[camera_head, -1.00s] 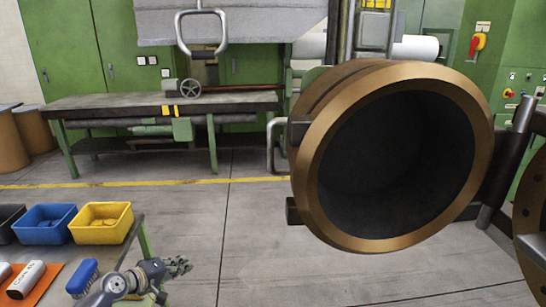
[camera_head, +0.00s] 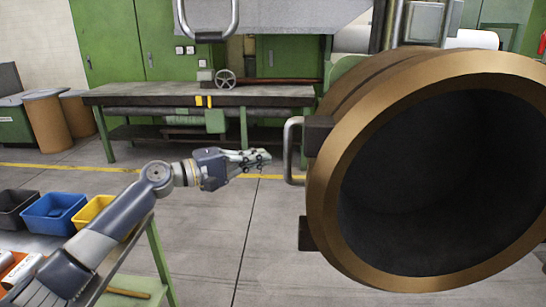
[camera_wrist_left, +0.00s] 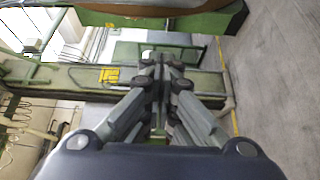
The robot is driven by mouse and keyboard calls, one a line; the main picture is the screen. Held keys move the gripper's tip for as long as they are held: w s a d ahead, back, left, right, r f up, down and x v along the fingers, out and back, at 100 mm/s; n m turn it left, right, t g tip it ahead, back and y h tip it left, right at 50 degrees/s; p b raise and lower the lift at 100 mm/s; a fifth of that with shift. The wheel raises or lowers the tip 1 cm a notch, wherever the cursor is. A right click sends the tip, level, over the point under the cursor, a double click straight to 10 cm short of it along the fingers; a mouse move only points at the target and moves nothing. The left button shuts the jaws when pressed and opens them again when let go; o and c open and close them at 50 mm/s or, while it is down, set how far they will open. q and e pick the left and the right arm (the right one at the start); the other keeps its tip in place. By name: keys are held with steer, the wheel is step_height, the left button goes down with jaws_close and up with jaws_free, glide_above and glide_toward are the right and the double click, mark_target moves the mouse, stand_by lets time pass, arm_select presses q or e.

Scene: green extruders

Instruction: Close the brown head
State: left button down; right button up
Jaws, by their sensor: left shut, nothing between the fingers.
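The brown head (camera_head: 333,180) is a large round ring with a dark hollow inside, at the right in the head view. A grey metal handle (camera_head: 289,150) sticks out on its left side. My left gripper (camera_head: 268,158) is shut and empty, a little to the left of the handle and apart from it, pointing right. In the left wrist view its fingers (camera_wrist_left: 163,75) are together with nothing between them. My right gripper is not in view.
A small table with black, blue (camera_head: 55,213) and yellow (camera_head: 92,212) bins stands at the lower left. A long workbench (camera_head: 170,95) stands behind. The floor between the small table and the brown head is clear.

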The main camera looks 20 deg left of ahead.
arm_select(q)
steer(key=d+p, duration=0.1)
steer(key=d, duration=0.1)
steer(key=s+d+p, duration=0.1)
steer(key=d, duration=0.1)
steer(key=shift+d, duration=0.1)
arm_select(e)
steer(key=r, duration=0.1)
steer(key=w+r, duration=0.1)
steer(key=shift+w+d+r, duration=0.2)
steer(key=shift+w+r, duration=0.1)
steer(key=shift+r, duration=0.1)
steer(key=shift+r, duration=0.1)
